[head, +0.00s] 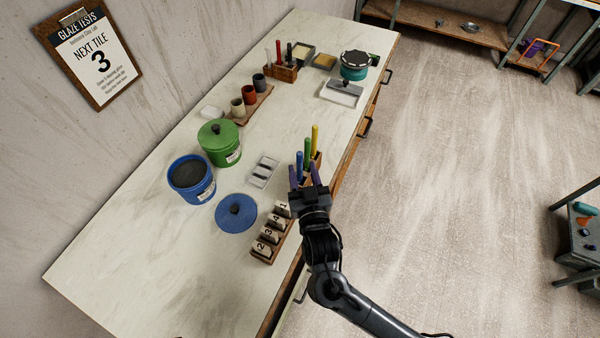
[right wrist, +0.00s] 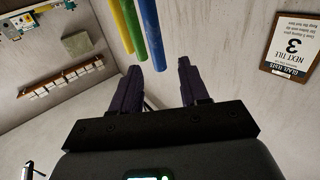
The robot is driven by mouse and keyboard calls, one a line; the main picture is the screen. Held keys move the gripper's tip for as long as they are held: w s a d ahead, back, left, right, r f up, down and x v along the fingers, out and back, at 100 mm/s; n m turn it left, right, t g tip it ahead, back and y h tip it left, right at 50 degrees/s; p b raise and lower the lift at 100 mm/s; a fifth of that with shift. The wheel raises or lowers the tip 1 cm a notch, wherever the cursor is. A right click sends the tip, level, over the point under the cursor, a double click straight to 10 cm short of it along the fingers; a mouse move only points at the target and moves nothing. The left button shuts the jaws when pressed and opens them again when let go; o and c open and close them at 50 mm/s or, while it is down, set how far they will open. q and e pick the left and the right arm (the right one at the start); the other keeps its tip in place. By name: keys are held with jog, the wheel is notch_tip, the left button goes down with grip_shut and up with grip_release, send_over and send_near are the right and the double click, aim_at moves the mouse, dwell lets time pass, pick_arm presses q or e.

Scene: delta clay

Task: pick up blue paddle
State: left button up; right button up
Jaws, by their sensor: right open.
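The blue paddle (head: 299,160) stands upright in a small wooden holder (head: 317,160), beside the green paddle (head: 307,149) and the yellow paddle (head: 315,138). My right gripper (head: 305,172) is open and empty at the near side of the holder, partly hiding it. In the right wrist view, the blue paddle (right wrist: 150,35) shows between the two open fingertips (right wrist: 159,64), apart from them as far as I can tell. The green (right wrist: 134,30) and yellow (right wrist: 121,25) paddles are just left of it there. My left gripper is not in view.
A rack of numbered tiles (head: 268,243) stands close to my right gripper. A blue lid (head: 236,213), a blue jar (head: 191,180), a green jar (head: 219,143) and a grey-white tray (head: 262,172) lie to the left. The bench front edge is close on the right.

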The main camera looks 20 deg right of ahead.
aim_at(300, 159)
jog(key=shift+w+d, duration=0.2)
jog(key=shift+w, duration=0.7)
jog(key=shift+w+d, duration=0.15)
jog(key=shift+w, duration=0.7)
jog(key=shift+w+d, duration=0.2)
jog(key=shift+w, duration=0.7)
grip_shut()
